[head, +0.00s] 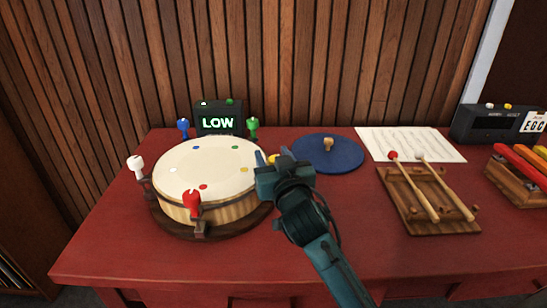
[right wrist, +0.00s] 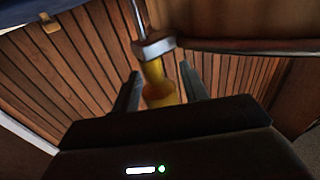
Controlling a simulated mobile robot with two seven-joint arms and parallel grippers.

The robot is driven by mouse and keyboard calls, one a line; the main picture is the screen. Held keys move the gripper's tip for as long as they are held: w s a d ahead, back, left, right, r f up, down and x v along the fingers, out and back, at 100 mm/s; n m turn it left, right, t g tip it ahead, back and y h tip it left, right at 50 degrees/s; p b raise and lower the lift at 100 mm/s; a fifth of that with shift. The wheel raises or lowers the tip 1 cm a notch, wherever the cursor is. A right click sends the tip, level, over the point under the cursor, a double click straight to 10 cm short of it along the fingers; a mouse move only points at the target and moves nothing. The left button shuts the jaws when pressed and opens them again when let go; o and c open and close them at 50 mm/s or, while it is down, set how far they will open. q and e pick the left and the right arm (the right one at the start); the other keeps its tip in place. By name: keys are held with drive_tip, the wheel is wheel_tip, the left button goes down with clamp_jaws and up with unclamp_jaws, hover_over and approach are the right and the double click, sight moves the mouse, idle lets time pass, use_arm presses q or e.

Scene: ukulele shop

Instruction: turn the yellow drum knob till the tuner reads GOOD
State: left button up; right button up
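A round drum (head: 207,175) with a cream skin and coloured dots sits on a dark base on the red table. The tuner (head: 217,120) behind it reads LOW in green. The yellow drum knob (head: 273,157) is at the drum's right side, mostly hidden by my right gripper (head: 273,155). In the right wrist view the yellow knob (right wrist: 162,86) stands between the two fingers (right wrist: 160,88), which look open with small gaps beside it. Contact is not clear. My left gripper is not in view.
White (head: 136,165), red (head: 192,203), blue (head: 183,128) and green (head: 253,127) knobs ring the drum. A blue disc (head: 310,153), a music sheet (head: 400,142) and a wooden rack (head: 408,200) with mallets lie to the right. The table front is clear.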

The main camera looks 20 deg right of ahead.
drive_tip(key=shift+o, duration=0.4)
drive_tip(key=shift+s, duration=0.1)
drive_tip(key=shift+s, duration=0.35)
drive_tip(key=s, duration=1.2)
drive_tip(key=shift+s, duration=0.15)
drive_tip(key=shift+a, duration=0.1)
